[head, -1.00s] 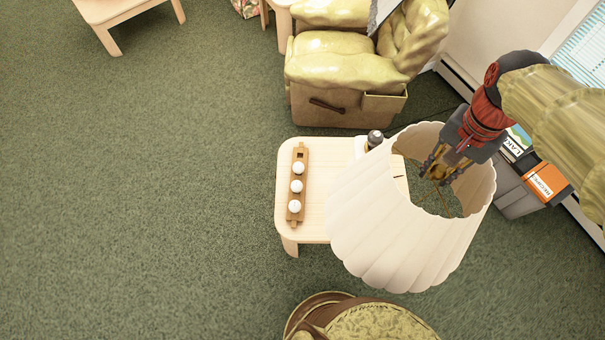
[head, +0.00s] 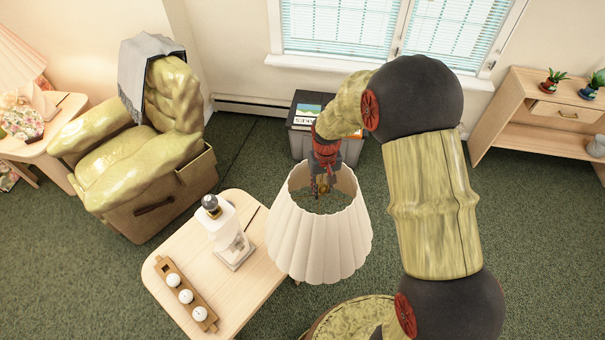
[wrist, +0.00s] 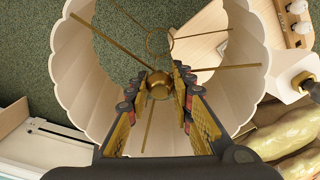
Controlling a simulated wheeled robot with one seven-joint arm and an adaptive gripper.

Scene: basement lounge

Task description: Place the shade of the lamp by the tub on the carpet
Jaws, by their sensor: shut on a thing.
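The white pleated lampshade (head: 318,245) hangs upright from my gripper (head: 322,188), beside the right edge of the side table. In the wrist view my gripper (wrist: 160,88) reaches inside the shade (wrist: 80,75), its fingers closed on the brass hub (wrist: 159,84) where the spokes meet. The lamp's pale base (head: 229,232) stands bare on the table. The grey tub (head: 352,152) with labelled contents stands behind the shade, near the window wall. Green carpet (head: 550,225) covers the floor; it also shows through the shade in the wrist view (wrist: 120,40).
The wooden side table (head: 185,245) holds a rack (head: 190,297) of white balls. A yellow-green armchair (head: 140,175) stands at left. A wooden shelf unit (head: 530,120) with plants is at right. Open carpet lies between my arm and that shelf.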

